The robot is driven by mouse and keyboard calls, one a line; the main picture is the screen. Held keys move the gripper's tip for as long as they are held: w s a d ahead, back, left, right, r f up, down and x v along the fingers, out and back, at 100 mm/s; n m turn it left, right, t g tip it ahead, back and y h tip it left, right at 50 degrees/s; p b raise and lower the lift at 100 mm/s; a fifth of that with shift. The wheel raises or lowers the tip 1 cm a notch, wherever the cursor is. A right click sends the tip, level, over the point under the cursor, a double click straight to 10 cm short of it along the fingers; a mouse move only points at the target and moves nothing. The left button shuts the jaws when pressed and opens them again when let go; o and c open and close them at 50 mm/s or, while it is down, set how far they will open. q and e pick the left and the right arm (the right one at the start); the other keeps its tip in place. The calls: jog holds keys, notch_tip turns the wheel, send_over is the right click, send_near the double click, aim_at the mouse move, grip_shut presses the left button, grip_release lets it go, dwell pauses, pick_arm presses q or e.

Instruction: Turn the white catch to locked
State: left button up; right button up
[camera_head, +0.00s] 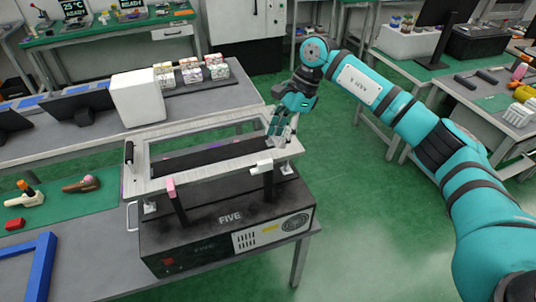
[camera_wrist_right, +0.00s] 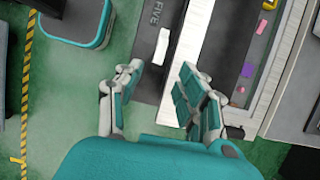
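The white catch (camera_head: 264,167) is a white-tipped handle on a dark upright lever, at the front right of the pale frame on the black FIVE box (camera_head: 228,238). In the right wrist view the white catch (camera_wrist_right: 162,47) shows just beyond the fingertips, between their lines. My right gripper (camera_head: 281,128) is at the right end of the frame, behind the catch and apart from it in the picture. In the wrist view its fingers (camera_wrist_right: 160,72) are spread with nothing between them. My left gripper is not in view.
A pink-tipped lever (camera_head: 171,188) stands at the front left of the frame. A black handle (camera_head: 129,153) is at its left end. A white box (camera_head: 137,97) stands behind on the grey table. Open green floor (camera_head: 375,220) lies to the right.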

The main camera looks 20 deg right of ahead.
aim_at(267, 161)
jog(key=p+x, duration=0.2)
jog(key=x, duration=0.6)
jog(key=shift+a+f, duration=0.1)
jog(key=shift+f, duration=0.2)
grip_shut()
